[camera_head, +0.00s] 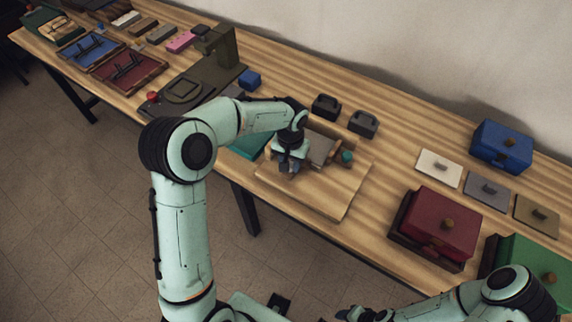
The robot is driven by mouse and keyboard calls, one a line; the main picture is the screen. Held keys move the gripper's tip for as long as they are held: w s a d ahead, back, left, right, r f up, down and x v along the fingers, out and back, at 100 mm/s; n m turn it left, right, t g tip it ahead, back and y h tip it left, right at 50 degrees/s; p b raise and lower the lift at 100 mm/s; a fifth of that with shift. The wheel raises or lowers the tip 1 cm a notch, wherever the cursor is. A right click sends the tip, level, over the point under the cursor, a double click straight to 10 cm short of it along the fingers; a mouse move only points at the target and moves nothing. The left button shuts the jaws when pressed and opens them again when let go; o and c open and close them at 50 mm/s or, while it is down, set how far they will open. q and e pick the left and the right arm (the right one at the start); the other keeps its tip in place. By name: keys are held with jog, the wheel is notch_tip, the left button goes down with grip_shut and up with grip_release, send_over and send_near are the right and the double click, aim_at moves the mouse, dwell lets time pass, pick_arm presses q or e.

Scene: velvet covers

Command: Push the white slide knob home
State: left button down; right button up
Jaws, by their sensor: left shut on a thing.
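My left gripper (287,170) points down over the wooden board (325,196) in the middle of the table. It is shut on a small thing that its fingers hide. I cannot make out a white slide knob; the gripper covers that part of the board. A grey plate (319,149) lies just right of the gripper, and a teal knob (347,157) stands at the board's right side. My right gripper (362,314) is at the bottom edge, partly cut off, away from the board; its jaws are unclear.
Two dark handled blocks (326,106) (363,123) stand behind the board. A blue cube (249,79) and a dark stand (222,62) are to the left. A red box (440,220), a blue box (500,146) and a green box (537,262) with lids are to the right.

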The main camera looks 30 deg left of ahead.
pick_arm(q)
jog(key=shift+w+d+r, duration=0.1)
jog(key=shift+w, duration=0.95)
jog(key=shift+s, duration=0.1)
pick_arm(e)
jog(key=shift+w+r, duration=0.5)
pick_arm(q)
jog(key=c, duration=0.7)
grip_release()
jog(key=shift+c, duration=0.2)
notch_tip(320, 180, up, 13)
jog(key=p, duration=0.1)
jog(key=shift+r, duration=0.2)
pick_arm(e)
jog(key=shift+w+r, duration=0.55)
jog(key=shift+r, duration=0.2)
pick_arm(q)
jog(key=shift+s+f, duration=0.1)
jog(key=shift+s, duration=0.05)
pick_arm(e)
jog(key=shift+s, duration=0.1)
